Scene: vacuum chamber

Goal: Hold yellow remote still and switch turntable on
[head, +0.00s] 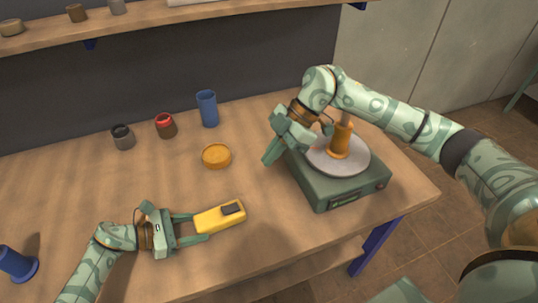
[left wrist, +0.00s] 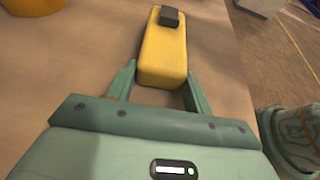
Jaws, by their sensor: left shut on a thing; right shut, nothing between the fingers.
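The yellow remote (head: 216,219) lies on the table near its front edge, with a dark button block (head: 232,208) on its right end. My left gripper (head: 200,227) is shut on its left end. In the left wrist view the remote (left wrist: 164,50) sits between the fingertips, block at the far end. The turntable (head: 318,190) has a green base, a dark front panel and a round grey platter (head: 322,165) bearing an orange cylinder (head: 341,140). My right gripper (head: 268,160) is shut and empty at the base's far left corner; contact is unclear. It hides part of that corner.
An orange round dish (head: 216,156), a blue cup (head: 208,109), a red-topped jar (head: 166,126) and a grey cup (head: 123,137) stand behind the remote. A blue spool-like thing (head: 17,264) is at the left. The table between remote and turntable is clear.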

